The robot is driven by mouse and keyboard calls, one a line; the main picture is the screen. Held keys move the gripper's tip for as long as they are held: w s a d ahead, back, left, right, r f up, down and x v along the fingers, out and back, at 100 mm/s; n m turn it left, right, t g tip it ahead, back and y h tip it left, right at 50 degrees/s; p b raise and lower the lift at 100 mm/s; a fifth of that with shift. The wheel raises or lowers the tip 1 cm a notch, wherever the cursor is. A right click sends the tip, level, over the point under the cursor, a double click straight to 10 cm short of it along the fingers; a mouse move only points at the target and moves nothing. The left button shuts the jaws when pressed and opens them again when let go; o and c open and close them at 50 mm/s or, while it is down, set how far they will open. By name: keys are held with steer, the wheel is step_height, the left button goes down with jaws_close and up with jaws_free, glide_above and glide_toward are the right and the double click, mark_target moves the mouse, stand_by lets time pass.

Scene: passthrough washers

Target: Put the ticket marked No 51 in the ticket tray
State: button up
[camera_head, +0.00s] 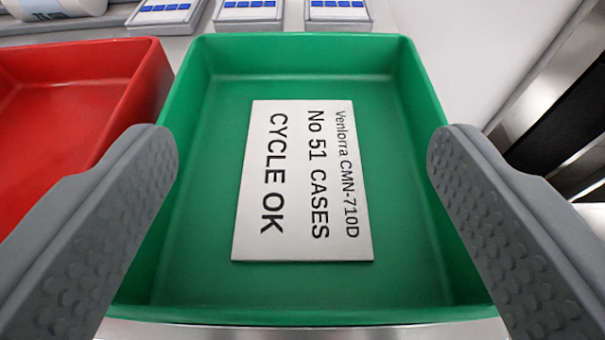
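The ticket marked No 51 (280,185) is a pale rectangular plate. Its text reads "Venlorra CMN-710D", "No 51 CASES" and "CYCLE OK", turned sideways. It lies flat on the floor of a green tray (420,285); whether this is the ticket tray, no label shows. My gripper (303,150) is open, with its two grey fingers wide apart at the left and right of the view. Nothing is between the fingertips in their grip, and the ticket shows apart from both fingers, in the tray beyond them.
A red tray (75,110) stands directly left of the green tray; its visible floor is bare. Several small grey pieces with blue squares (249,12) line the back. A white cylinder (55,8) lies at the back left. A metal edge and dark gap (560,110) are at the right.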

steer(key=shift+s, duration=0.1)
steer(key=s+r+t, duration=0.1)
steer(key=s+r, duration=0.4)
steer(key=s, duration=1.2)
steer(key=s+r+t, duration=0.1)
steer(key=s+r, duration=0.4)
steer(key=s, duration=1.2)
steer(key=s+r+t, duration=0.1)
steer(key=s+r, duration=0.5)
steer(key=s, duration=1.1)
steer(key=shift+s, duration=0.35)
